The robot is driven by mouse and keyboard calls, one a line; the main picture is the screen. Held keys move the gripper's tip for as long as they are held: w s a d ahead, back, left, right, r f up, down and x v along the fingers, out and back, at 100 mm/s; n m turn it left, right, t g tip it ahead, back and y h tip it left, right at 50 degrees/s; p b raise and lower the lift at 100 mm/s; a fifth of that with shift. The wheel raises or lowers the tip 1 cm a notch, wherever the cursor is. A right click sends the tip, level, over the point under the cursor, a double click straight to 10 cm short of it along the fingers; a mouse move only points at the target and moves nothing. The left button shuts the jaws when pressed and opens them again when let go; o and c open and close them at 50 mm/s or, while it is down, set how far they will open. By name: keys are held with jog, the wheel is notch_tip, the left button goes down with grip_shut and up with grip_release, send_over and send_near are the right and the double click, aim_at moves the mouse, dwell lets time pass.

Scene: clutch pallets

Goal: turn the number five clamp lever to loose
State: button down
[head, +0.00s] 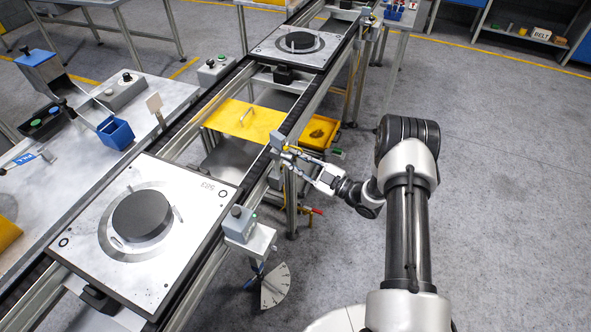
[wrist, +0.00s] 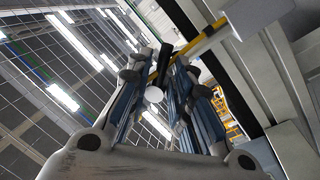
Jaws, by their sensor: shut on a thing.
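A clamp lever with a yellow rod (head: 291,149) sticks out from a small grey block (head: 277,141) on the right rail of the conveyor. In the wrist view the yellow rod (wrist: 204,41) runs from a pale block to a dark end between my fingers. My gripper (head: 305,159) reaches in from the right and is shut on the lever. It also shows in the wrist view (wrist: 170,75), its fingers hiding part of the lever. I cannot read a number on this clamp.
A pallet with a dark disc (head: 142,214) sits on the near conveyor, and another pallet (head: 277,51) is farther up. A grey box on a bracket (head: 239,223) and a fan-shaped plate (head: 275,286) stand nearer. A yellow tray (head: 319,132) lies behind the lever. The floor at right is clear.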

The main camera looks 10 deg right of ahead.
jog(key=shift+w+d+r+n+g+y+b, duration=0.15)
jog(key=shift+w+r+n+g+y+b, duration=0.2)
jog(key=shift+n+b, duration=1.2)
jog(key=shift+d+r+n+g+y+b, duration=0.15)
jog(key=shift+n+y+b, duration=0.3)
jog(key=shift+n+b, duration=1.05)
jog(key=shift+w+d+r+n+g+y+b, duration=0.1)
jog(key=shift+w+r+n+y+b, duration=0.5)
jog(key=shift+n, duration=1.55)
jog(key=shift+s+f+b, duration=0.3)
jog(key=shift+s, duration=0.1)
jog(key=c, duration=1.7)
grip_release()
jog(key=shift+f, duration=0.1)
jog(key=v, duration=1.2)
